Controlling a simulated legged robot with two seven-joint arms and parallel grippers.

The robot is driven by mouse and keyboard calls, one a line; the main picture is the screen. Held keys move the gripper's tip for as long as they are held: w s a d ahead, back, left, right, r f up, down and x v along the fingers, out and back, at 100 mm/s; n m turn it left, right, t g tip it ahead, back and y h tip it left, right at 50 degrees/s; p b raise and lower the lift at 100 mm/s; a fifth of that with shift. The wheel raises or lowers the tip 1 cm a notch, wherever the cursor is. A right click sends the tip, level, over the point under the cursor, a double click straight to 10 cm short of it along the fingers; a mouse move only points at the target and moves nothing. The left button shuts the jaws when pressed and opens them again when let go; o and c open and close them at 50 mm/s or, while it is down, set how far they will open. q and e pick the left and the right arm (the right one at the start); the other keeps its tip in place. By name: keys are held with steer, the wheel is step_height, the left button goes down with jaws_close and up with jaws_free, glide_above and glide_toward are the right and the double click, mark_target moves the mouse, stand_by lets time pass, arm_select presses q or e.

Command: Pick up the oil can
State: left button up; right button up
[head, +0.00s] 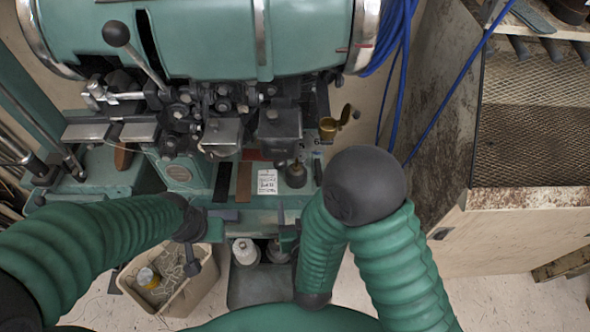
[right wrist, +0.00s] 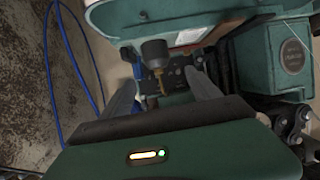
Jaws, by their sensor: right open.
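The oil can looks to be the small dark can (head: 296,175) on the machine's green ledge, right of a white label card. In the right wrist view the can (right wrist: 155,52) shows as a dark cylinder with a brass-coloured narrow end. My right gripper (head: 289,224) is in front of the ledge, partly hidden by my arm. In its wrist view the gripper (right wrist: 162,88) is open and empty, with the can between and beyond its fingers, apart from them. My left gripper (head: 193,258) hangs at the lower left near a bin; its jaw opening is unclear.
The green sole stitcher (head: 200,45) fills the top, with metal parts overhanging the ledge. A brass cup (head: 328,128) sits at its right. White spools (head: 246,251) stand below. A bin (head: 190,295) holds tangled thread. Blue cables (head: 398,40) and a wooden cabinet (head: 520,225) are right.

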mark_target(296, 172)
steer(key=b+x, duration=0.3)
steer(key=x, duration=0.2)
steer(key=b+x, duration=0.3)
steer(key=x, duration=0.3)
steer(key=d+b+x, duration=0.1)
steer(key=b+x, duration=0.3)
steer(key=x, duration=0.1)
steer(key=shift+w+f, duration=0.2)
steer(key=shift+w, duration=0.05)
steer(key=shift+w+f, duration=0.1)
steer(key=shift+w, duration=0.1)
steer(key=shift+c, duration=1.1)
steer(key=shift+a, duration=0.1)
steer(key=c, duration=0.8)
steer(key=shift+r, duration=0.25)
